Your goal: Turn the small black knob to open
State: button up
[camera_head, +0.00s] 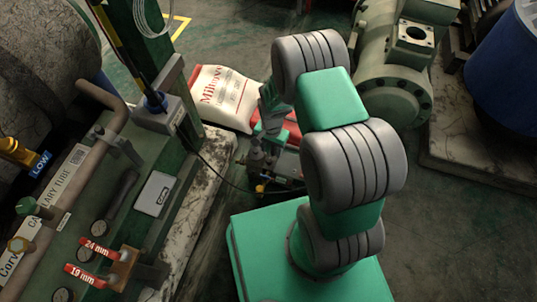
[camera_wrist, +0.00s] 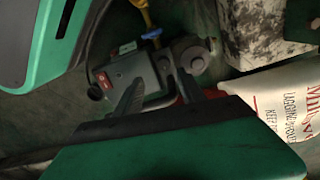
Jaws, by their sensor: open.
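I cannot tell whether the fingers touch the device. In the head view my gripper (camera_head: 268,128) hangs over the dark equipment (camera_head: 282,170) on the floor, partly hidden behind my arm. The black knob cannot be made out there.
A yellow hose fitting (camera_wrist: 147,15) and a blue part (camera_wrist: 127,48) sit by the device. A white sack (camera_head: 222,97) lies behind it. A green panel (camera_head: 105,205) with valves and red-tagged fittings stands at left. A large motor (camera_head: 395,65) stands at the back right.

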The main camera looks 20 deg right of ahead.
aim_at(269, 160)
jog(key=shift+w+a+m, duration=0.15)
jog(key=shift+w+m, duration=0.05)
jog(key=shift+m, duration=0.1)
jog(key=shift+a+f, duration=0.1)
jog(key=shift+f, duration=0.3)
notch_tip(269, 160, down, 7)
jog(key=b, duration=0.3)
jog(key=shift+s+a, duration=0.1)
jog(key=shift+r, duration=0.1)
jog(key=shift+c, duration=0.5)
